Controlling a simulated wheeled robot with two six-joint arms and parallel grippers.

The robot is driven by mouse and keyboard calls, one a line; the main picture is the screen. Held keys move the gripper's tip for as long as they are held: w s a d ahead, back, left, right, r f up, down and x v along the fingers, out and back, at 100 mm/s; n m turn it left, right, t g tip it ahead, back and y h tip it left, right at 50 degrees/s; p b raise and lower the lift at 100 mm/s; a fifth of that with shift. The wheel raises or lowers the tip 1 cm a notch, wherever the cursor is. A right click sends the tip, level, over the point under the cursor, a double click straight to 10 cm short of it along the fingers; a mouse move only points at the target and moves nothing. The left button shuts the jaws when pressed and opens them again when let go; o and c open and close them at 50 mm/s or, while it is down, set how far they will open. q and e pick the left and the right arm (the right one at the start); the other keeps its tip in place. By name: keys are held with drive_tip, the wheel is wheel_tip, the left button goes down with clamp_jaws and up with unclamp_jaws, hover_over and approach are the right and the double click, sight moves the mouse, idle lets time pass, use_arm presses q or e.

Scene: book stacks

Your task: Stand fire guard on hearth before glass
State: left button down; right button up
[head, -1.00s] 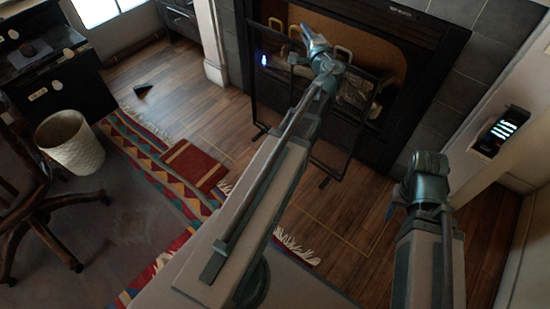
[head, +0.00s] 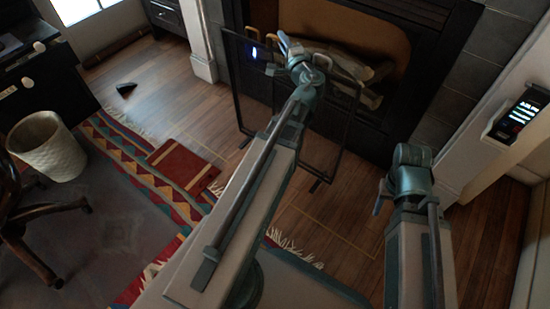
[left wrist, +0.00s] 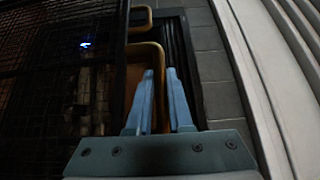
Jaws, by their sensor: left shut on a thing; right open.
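The fire guard (head: 235,85) is a dark frame with see-through mesh, upright before the fireplace opening (head: 340,30). Its lower feet show just above or on the wood floor; I cannot tell if they touch. My left gripper (head: 285,46) is at the guard's top. In the left wrist view its blue fingers (left wrist: 161,100) are shut on a brass handle (left wrist: 146,52), with the mesh (left wrist: 50,80) at left. My arm hides part of the guard in the head view. My right gripper (head: 378,200) is open and empty, low at the right.
Logs (head: 350,70) lie in the fireplace. Bare wood floor (head: 335,225) with a thin yellow outline lies before it. A patterned rug (head: 145,190), a dark red flat thing (head: 183,165) and a white basket (head: 47,146) are left. A lit device (head: 520,115) hangs at right.

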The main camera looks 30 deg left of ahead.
use_arm(q)
drive_tip(key=s+d+f+b, duration=0.2)
drive_tip(key=s, duration=0.4)
drive_tip(key=shift+s+f, duration=0.15)
drive_tip(key=shift+f, duration=0.15)
drive_tip(key=w+a+f+b, duration=0.1)
drive_tip(key=w+a+b, duration=0.1)
drive_tip(key=w+a, duration=0.6)
drive_tip(key=w, duration=0.5)
drive_tip(key=shift+w+a+f, duration=0.2)
drive_tip(key=shift+a+f, duration=0.05)
drive_tip(key=shift+a, duration=0.1)
wheel_tip(320, 180, down, 4)
drive_tip(key=b, duration=0.3)
drive_tip(key=shift+r, duration=0.25)
